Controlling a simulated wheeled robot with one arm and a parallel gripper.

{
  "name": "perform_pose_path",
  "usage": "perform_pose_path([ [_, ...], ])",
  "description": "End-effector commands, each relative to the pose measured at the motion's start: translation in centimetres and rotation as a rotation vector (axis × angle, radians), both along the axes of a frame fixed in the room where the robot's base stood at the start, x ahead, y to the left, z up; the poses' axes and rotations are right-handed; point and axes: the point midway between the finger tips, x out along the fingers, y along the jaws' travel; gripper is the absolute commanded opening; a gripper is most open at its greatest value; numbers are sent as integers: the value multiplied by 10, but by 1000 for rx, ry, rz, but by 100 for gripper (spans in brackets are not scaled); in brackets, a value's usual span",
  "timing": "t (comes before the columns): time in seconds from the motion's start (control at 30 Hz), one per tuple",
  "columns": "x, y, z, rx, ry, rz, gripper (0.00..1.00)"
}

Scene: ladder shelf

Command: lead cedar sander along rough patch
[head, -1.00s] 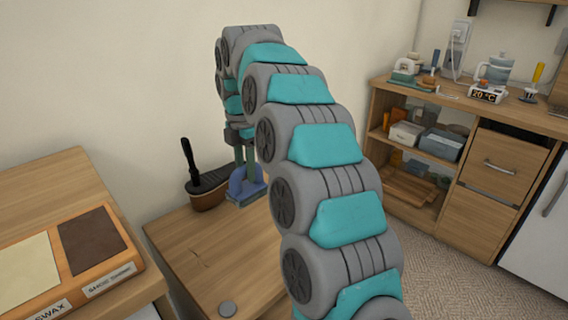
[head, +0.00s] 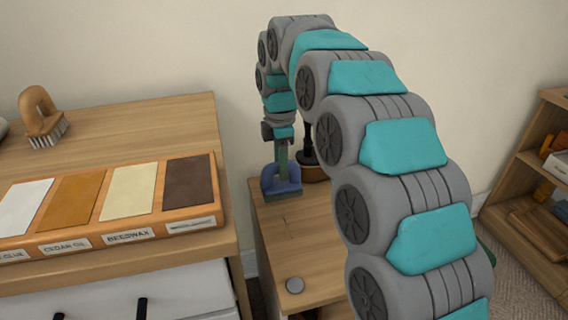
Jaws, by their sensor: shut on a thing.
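My gripper (head: 281,165) points down over the low wooden table and is shut on a blue tool with a grey-blue base, which I take for the sander (head: 284,187). The sander is upright at the far left part of the tabletop, its base at or very close to the wood; contact is unclear. Faint dark scratch marks (head: 287,220) show on the tabletop just in front of it and may be the rough patch. Part of the tabletop is hidden behind my arm.
A brown brush with a black handle (head: 309,152) stands just right of the sander, partly hidden. A grey disc (head: 295,285) lies at the table's near edge. A higher bench (head: 150,120) at left holds a labelled colour tray (head: 228,228) and a wooden brush (head: 42,118).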

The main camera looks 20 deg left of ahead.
Motion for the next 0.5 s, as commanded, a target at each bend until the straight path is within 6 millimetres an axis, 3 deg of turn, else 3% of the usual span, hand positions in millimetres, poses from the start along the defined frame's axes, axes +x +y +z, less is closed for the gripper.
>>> perform_pose_path([
  [0.17, 0, -1, -14, -2, 1, -1, 0],
  [0.33, 0, -1, -43, -2, 1, -1, 0],
  [0.5, -22, -14, -41, 1, 1, -1, 0],
])
